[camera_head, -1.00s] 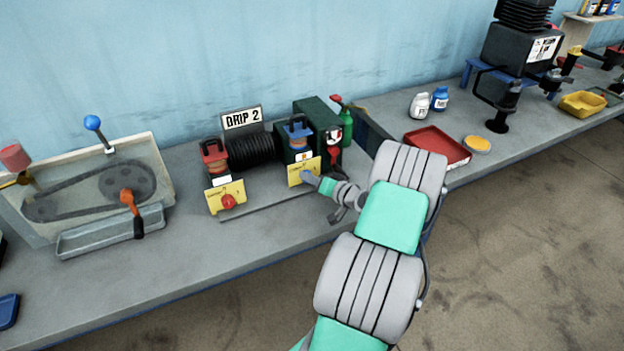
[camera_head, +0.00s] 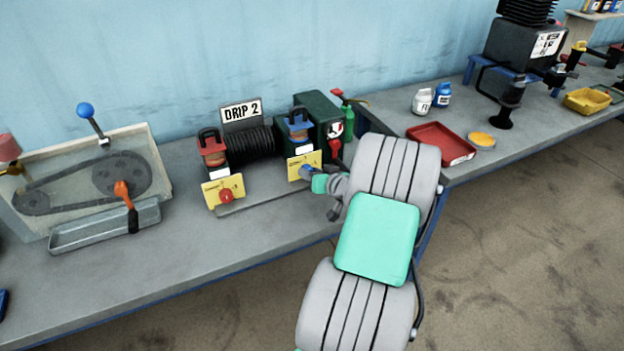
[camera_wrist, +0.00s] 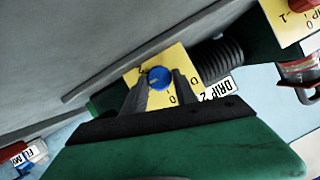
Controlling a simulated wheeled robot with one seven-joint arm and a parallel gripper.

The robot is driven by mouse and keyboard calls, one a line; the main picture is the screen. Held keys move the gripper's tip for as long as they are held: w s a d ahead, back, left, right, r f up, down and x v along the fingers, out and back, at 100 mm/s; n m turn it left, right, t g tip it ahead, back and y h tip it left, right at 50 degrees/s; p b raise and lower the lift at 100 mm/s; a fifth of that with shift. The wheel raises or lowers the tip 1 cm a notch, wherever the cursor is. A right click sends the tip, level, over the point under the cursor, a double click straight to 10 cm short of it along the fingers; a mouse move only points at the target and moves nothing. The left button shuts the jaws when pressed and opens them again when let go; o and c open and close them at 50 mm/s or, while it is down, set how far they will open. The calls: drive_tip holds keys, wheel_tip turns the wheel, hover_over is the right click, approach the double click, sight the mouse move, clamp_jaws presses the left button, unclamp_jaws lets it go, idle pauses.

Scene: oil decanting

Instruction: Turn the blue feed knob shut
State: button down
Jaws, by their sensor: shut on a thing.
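The blue feed knob (camera_wrist: 158,77) sits on a yellow plate (camera_wrist: 178,58) in the wrist view. My gripper (camera_wrist: 160,88) has one dark finger on each side of the knob and is shut on it. In the head view the knob (camera_head: 306,171) is at the front of the right-hand dripper, below a blue-topped cup (camera_head: 297,126). My gripper (camera_head: 314,175) reaches it from the lower right and covers part of it. Plate markings near the knob are partly hidden by the fingers.
A red knob (camera_head: 226,196) on another yellow plate is to the left. The DRIP 2 sign (camera_head: 241,113) stands behind. A green bottle (camera_head: 348,124) and red tray (camera_head: 441,142) are to the right. Bench room is clear in front of the drippers.

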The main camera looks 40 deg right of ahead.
drive_tip(key=n+b, duration=0.1)
drive_tip(key=b, duration=0.1)
drive_tip(key=n+h+b, duration=0.2)
drive_tip(key=b, duration=0.1)
drive_tip(key=shift+w+a+f+g+b, duration=0.1)
drive_tip(key=shift+a+f+g+b, duration=0.15)
drive_tip(key=shift+g+b, duration=0.15)
drive_tip(key=n+b, duration=0.1)
drive_tip(key=b, duration=0.1)
drive_tip(key=n+h+b, duration=0.1)
drive_tip(key=b, duration=0.1)
drive_tip(key=n+h+b, duration=0.1)
drive_tip(key=b, duration=0.2)
drive_tip(key=shift+a+f, duration=0.2)
drive_tip(key=shift+a, duration=0.05)
drive_tip(key=n+h+b, duration=0.2)
drive_tip(key=n+b, duration=0.1)
drive_tip(key=b, duration=0.4)
drive_tip(key=shift+w+a+f, duration=0.1)
drive_tip(key=n+h+b, duration=0.1)
drive_tip(key=b, duration=0.2)
drive_tip(key=shift+n, duration=0.3)
drive_tip(key=shift+r+b, duration=0.2)
drive_tip(key=shift+b, duration=0.2)
drive_tip(key=shift+r+n, duration=0.15)
drive_tip(key=shift+n, duration=0.25)
drive_tip(key=c, duration=1.3)
unclamp_jaws()
drive_tip(key=shift+o, duration=0.2)
